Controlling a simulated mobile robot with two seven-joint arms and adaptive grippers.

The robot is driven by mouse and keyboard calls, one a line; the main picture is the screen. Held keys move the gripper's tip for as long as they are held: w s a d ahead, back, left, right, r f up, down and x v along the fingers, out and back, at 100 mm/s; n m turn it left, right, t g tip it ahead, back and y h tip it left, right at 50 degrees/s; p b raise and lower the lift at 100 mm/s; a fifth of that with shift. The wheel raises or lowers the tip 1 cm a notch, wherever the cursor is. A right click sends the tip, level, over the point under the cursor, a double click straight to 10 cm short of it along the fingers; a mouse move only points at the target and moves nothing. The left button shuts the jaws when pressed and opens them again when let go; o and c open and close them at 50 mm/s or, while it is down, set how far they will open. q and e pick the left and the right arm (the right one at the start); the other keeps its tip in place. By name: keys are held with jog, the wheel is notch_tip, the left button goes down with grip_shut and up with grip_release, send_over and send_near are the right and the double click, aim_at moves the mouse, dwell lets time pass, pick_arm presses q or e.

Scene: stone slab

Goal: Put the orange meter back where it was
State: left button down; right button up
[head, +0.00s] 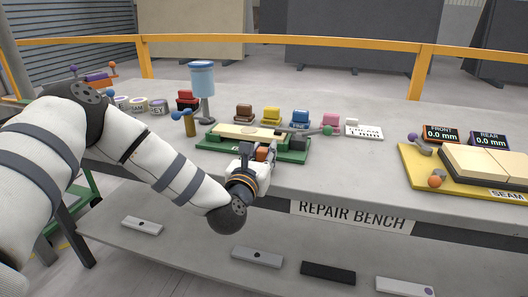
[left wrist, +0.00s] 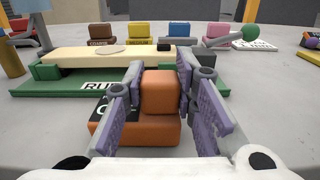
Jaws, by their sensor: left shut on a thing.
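The orange meter (left wrist: 160,95) is a stepped orange block with a dark lettered panel, partly hidden behind a finger. My left gripper (head: 262,155) is shut on it, with its purple fingers (left wrist: 165,90) on both sides of the block's upper part. In the head view the orange meter (head: 262,154) shows only in part between the fingers, at the front edge of the green fixture. I cannot tell whether its underside touches the bench. My right gripper is not in view.
The green fixture (head: 294,156) with a cream slab stands just behind the gripper. Brown (head: 244,112), yellow (head: 271,115), blue (head: 300,118) and pink (head: 331,122) blocks line up behind it. FRONT (head: 441,135) and REAR (head: 489,140) displays stand right. Bare bench lies between (head: 360,165).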

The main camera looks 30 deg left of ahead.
pick_arm(q)
jog(key=shift+f, duration=0.2)
jog(key=c, duration=1.3)
grip_release()
jog(key=shift+r, duration=0.1)
